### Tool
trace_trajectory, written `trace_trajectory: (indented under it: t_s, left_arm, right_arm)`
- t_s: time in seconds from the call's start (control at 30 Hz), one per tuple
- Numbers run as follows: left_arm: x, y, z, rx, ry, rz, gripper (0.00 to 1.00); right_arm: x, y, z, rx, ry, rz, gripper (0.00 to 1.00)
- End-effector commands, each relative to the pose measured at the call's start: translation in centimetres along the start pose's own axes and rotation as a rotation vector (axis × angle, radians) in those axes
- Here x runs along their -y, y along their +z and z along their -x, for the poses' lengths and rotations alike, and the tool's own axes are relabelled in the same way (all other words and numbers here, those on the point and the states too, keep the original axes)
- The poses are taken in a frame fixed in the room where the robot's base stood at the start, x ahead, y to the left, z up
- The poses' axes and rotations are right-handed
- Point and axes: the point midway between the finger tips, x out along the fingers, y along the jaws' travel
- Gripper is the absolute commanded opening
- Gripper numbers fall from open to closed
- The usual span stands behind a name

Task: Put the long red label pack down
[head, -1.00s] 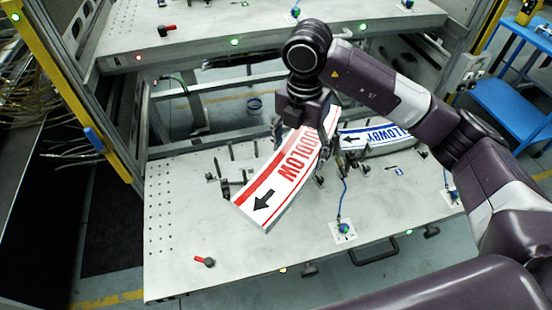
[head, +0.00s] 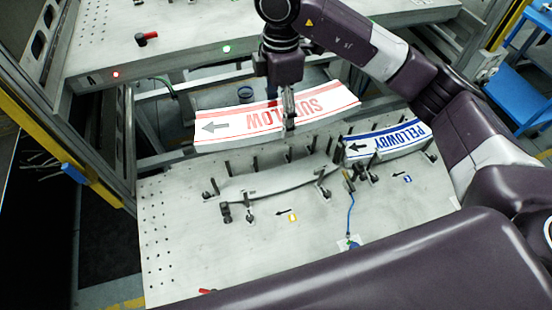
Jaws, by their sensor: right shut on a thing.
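The long red label pack (head: 240,119) is a curved white stack with red bands, red lettering and a grey arrow pointing left. My right gripper (head: 289,115) comes down from above and is shut on the pack near its middle. The pack is held in the air above the back part of the lower drawer plate (head: 180,220). Below and in front of it is an empty curved bay (head: 275,185) edged with upright pins. The far fingertip is hidden behind the pack. My left gripper is not in view.
A blue-lettered label pack (head: 385,142) lies among pins to the right of the empty bay. An upper shelf (head: 190,50) with a red-handled knob overhangs the back. A blue cable (head: 350,215) stands at the front. The plate's left side is clear.

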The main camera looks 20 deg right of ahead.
Motion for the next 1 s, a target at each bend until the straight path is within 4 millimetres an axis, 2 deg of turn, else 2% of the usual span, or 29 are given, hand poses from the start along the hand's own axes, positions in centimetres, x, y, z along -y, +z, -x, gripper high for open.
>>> trace_trajectory:
  t_s: [0.23, 0.37, 0.53, 0.73, 1.0]
  left_arm:
    - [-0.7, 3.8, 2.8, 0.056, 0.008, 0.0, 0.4]
    - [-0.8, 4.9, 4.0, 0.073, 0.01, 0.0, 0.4]
    - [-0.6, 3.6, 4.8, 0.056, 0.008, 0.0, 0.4]
    - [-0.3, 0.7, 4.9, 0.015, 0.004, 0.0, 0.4]
    - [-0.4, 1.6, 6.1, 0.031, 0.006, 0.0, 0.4]
  right_arm:
    - [0.2, 0.0, -5.7, 0.0, -0.007, 0.0, 0.24]
    - [0.2, 0.0, -9.0, 0.001, -0.006, 0.001, 0.24]
    - [0.1, 0.1, -12.5, 0.001, -0.003, 0.002, 0.24]
    - [0.0, 0.0, -14.2, 0.0, 0.0, 0.003, 0.24]
    - [0.1, 0.0, -17.6, 0.0, -0.002, 0.002, 0.24]
